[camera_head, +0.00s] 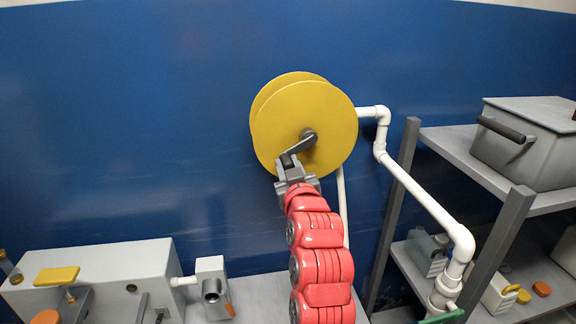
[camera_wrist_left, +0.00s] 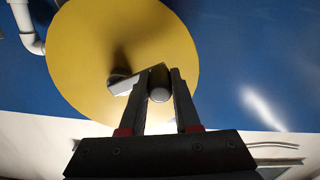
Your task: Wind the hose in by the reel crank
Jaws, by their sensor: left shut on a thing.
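The yellow hose reel (camera_head: 290,118) is mounted in front of the blue wall. Its dark crank (camera_head: 303,143) runs from the hub down and to the left. My left gripper (camera_head: 288,161) is at the outer end of the crank, with its red arm reaching up from below. In the left wrist view, the reel disc (camera_wrist_left: 125,45) fills the upper left and the crank arm (camera_wrist_left: 125,84) leads to a rounded grey handle (camera_wrist_left: 160,84). The left gripper (camera_wrist_left: 160,90) is shut on this handle, one finger on each side. A white hose (camera_head: 341,200) hangs below the reel. My right gripper is not in view.
A white pipe (camera_head: 425,200) runs from beside the reel down to the right. A grey shelf rack (camera_head: 450,143) stands at right with a lidded grey box (camera_head: 530,140). A grey unit (camera_head: 105,275) with a yellow handle stands at lower left. The wall left of the reel is clear.

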